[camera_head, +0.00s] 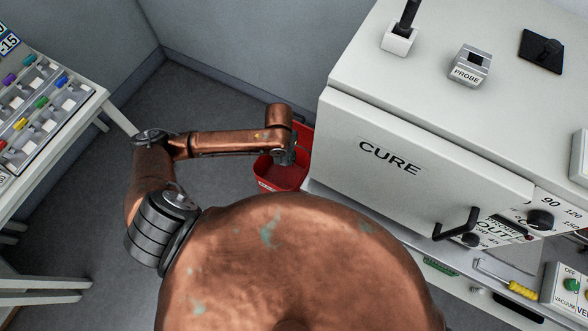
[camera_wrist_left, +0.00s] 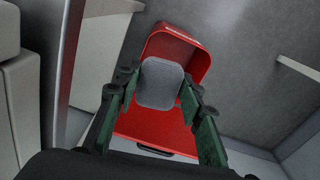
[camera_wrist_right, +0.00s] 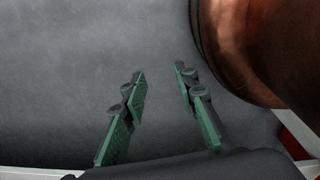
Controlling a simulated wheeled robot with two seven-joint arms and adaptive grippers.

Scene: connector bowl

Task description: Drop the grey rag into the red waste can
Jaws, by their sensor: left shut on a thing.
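The grey rag (camera_wrist_left: 160,83) is a rounded grey piece between the green fingers of my left gripper (camera_wrist_left: 160,88), which is shut on it. In the left wrist view the rag appears over the open mouth of the red waste can (camera_wrist_left: 148,124). In the head view my left gripper (camera_head: 286,155) is at the can (camera_head: 283,178), partly hiding it; the rag cannot be made out there. How far the rag is above the can is hard to tell. My right gripper (camera_wrist_right: 161,80) is open and empty over grey floor, and is out of the head view.
A white CURE cabinet (camera_head: 430,150) stands right beside the can, with a PROBE block (camera_head: 470,65) on top. A rack of coloured connectors (camera_head: 35,105) lies on a table at the left. Grey walls are behind; the floor (camera_head: 210,105) left of the can is free.

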